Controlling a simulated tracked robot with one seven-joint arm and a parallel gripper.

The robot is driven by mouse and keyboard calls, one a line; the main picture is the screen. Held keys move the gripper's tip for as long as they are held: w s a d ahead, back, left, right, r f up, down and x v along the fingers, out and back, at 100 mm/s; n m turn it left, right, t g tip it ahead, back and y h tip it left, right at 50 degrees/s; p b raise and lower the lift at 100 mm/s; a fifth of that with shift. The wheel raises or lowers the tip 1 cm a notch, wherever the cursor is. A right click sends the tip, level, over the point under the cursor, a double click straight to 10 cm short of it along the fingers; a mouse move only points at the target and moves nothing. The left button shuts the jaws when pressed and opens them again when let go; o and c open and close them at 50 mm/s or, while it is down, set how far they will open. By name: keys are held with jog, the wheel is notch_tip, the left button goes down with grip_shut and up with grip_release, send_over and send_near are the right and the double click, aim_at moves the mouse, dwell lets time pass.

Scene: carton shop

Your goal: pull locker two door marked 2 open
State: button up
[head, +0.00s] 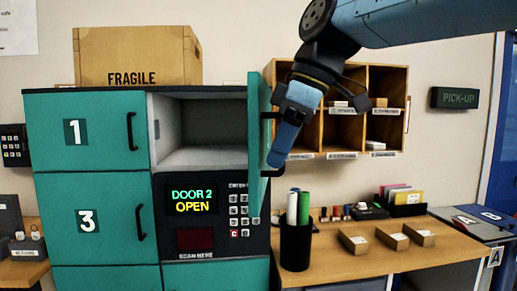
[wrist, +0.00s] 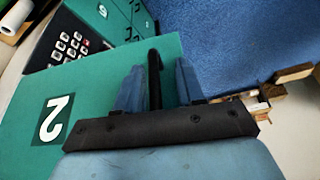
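The teal locker two door (head: 258,150) stands swung out from the cabinet, almost edge-on in the head view. Its face with the white 2 plate shows in the wrist view (wrist: 105,95). The locker two compartment (head: 200,125) behind it is uncovered and looks empty. The display (head: 191,201) reads "DOOR 2 OPEN". My gripper (head: 275,160) is on the outer side of the door, pointing down. In the wrist view, its two blue fingers (wrist: 157,88) stand apart on either side of the black door handle (wrist: 154,75), with gaps visible.
Doors 1 (head: 75,132) and 3 (head: 88,221) are closed. A FRAGILE carton (head: 137,56) sits on the cabinet. A black pen cup (head: 296,248) stands on the wooden bench (head: 410,260), just below my gripper. Wooden cubbyholes (head: 390,78) hang behind my arm.

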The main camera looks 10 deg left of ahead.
jog(key=v, duration=1.3)
jog(key=shift+d+r, duration=0.2)
jog(key=shift+r, duration=0.05)
jog(key=s+d+f+m+t+h, duration=0.1)
jog(key=d+f+m, duration=0.4)
jog(key=f, duration=0.5)
jog(key=d+f+m+t+h, duration=0.2)
jog(key=d+f+m, duration=0.4)
jog(key=f, duration=0.5)
jog(key=s+d+f+m+t+h, duration=0.1)
jog(key=d+f+m+t, duration=0.1)
jog(key=d+f+m, duration=0.4)
jog(key=d+f, duration=0.3)
jog(key=f, duration=0.1)
jog(key=shift+s+f, duration=0.3)
jog(key=shift+f, duration=0.1)
